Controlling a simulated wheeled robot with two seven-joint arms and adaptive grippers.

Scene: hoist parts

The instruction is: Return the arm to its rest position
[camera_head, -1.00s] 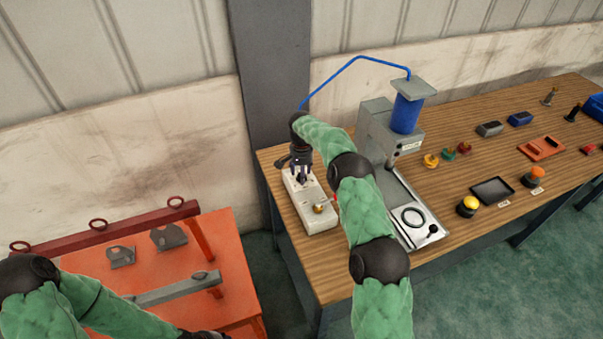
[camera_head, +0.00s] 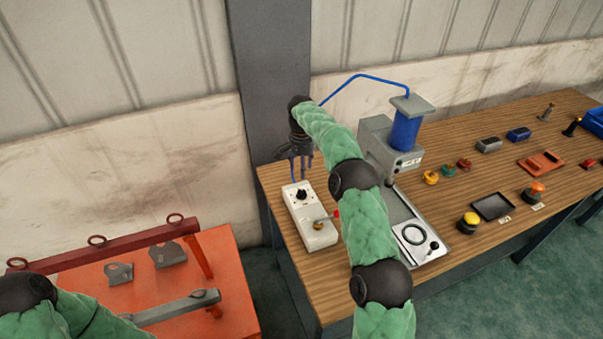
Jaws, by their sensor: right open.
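My right arm (camera_head: 347,180) in its green sleeve reaches up from the bottom over the left end of the wooden bench. My right gripper (camera_head: 301,177) is open and empty, pointing down above the back end of the white control box (camera_head: 308,224). The box has a black knob (camera_head: 301,194) and a lever with a red tip (camera_head: 336,214). The fingers look apart from the knob. My left arm (camera_head: 62,315) shows at the lower left over the orange table; its gripper is out of the frame.
A grey press with a blue cylinder (camera_head: 405,133) stands right of my right arm, a blue hose (camera_head: 350,82) arching behind. The bench (camera_head: 455,190) holds coloured hooks, buttons and trays. The orange table (camera_head: 232,275) carries a red beam (camera_head: 110,246) and grey brackets (camera_head: 168,255).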

